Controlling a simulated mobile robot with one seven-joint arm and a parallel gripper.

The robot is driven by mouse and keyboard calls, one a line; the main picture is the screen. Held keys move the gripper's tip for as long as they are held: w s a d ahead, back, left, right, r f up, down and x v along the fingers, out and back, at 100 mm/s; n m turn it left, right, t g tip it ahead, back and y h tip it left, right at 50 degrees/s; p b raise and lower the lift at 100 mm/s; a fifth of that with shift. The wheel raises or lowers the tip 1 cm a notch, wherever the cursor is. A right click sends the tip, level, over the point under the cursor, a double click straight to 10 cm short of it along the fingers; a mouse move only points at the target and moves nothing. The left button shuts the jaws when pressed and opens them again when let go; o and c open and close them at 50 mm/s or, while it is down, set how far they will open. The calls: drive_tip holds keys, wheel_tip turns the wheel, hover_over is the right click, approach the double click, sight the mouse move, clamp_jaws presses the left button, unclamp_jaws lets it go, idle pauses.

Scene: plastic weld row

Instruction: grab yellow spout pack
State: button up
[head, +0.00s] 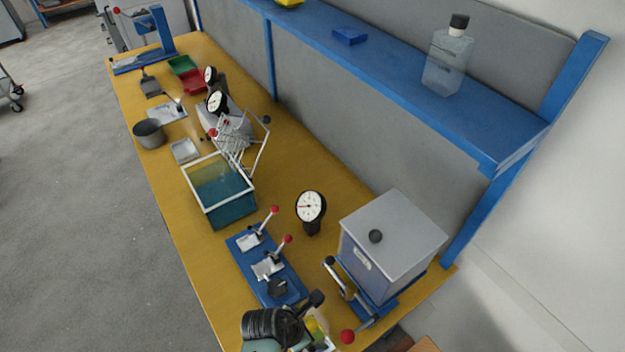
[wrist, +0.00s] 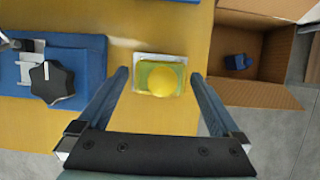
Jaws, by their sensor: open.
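The yellow spout pack (wrist: 162,79) lies on the yellow bench in the wrist view, a pale-edged pouch with a round yellow cap facing the camera. In the head view a sliver of the pack (head: 317,329) shows at the bottom, mostly hidden by my arm. My gripper (wrist: 159,75) is open and empty. In the wrist view its two fingers stand to the left and right of the pack, with a visible gap on each side. How far the fingertips are above the bench is hard to tell.
A blue clamp fixture (wrist: 80,72) with a black knob lies left of the pack. An open cardboard box (wrist: 275,90) with a small blue part stands right, beyond the bench edge. A grey lidded box (head: 385,250) and a dial gauge (head: 310,207) stand farther back.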

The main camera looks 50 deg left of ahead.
drive_tip(key=shift+x, duration=0.95)
drive_tip(key=c, duration=1.5)
